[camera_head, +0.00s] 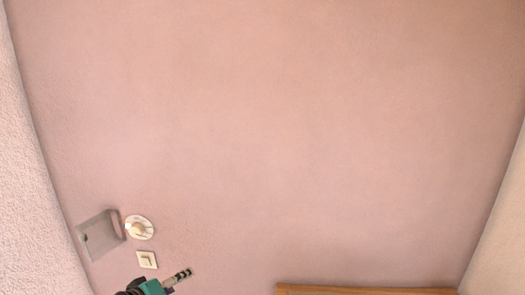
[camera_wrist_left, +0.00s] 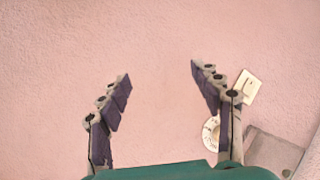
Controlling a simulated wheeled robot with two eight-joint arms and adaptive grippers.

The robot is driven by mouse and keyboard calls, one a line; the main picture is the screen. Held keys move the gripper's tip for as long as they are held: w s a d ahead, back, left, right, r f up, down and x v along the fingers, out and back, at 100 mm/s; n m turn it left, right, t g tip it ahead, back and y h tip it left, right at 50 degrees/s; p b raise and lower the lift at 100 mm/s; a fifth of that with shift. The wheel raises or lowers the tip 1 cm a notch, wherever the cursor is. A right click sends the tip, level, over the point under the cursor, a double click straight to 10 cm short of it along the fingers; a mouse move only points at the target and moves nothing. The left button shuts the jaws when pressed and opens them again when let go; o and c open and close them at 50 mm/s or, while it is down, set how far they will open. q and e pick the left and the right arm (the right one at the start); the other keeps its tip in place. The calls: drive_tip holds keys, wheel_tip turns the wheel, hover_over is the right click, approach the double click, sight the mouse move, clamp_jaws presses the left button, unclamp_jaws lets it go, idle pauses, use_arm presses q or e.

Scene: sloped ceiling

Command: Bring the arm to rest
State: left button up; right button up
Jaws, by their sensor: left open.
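My left gripper (camera_head: 184,274) shows at the bottom left of the head view, with a green body and dark fingers partly cut off by the lower edge. Nothing is between the fingers. My right gripper is in neither view.
A square switch plate (camera_head: 147,259) is close to the left gripper in the picture. A round white dial (camera_head: 139,227) and a grey plate (camera_head: 100,235) are beyond it. A wooden edge (camera_head: 365,291) is at the bottom. The wide pink surface (camera_head: 300,140) is otherwise bare.

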use_arm(q)
drive_tip(key=s+d+f+m+g+y, duration=0.2)
drive_tip(key=s+d+m, duration=0.1)
drive_tip(key=s, duration=0.6)
drive_tip(key=s+d+f+m+g+y, duration=0.1)
drive_tip(key=s+d+f+m+g, duration=0.1)
drive_tip(key=s, duration=0.8)
drive_tip(key=shift+d+f+m+y, duration=0.4)
drive_tip(key=shift+d+f+m, duration=0.1)
drive_tip(key=shift+m, duration=0.1)
drive_tip(key=shift+s, duration=0.1)
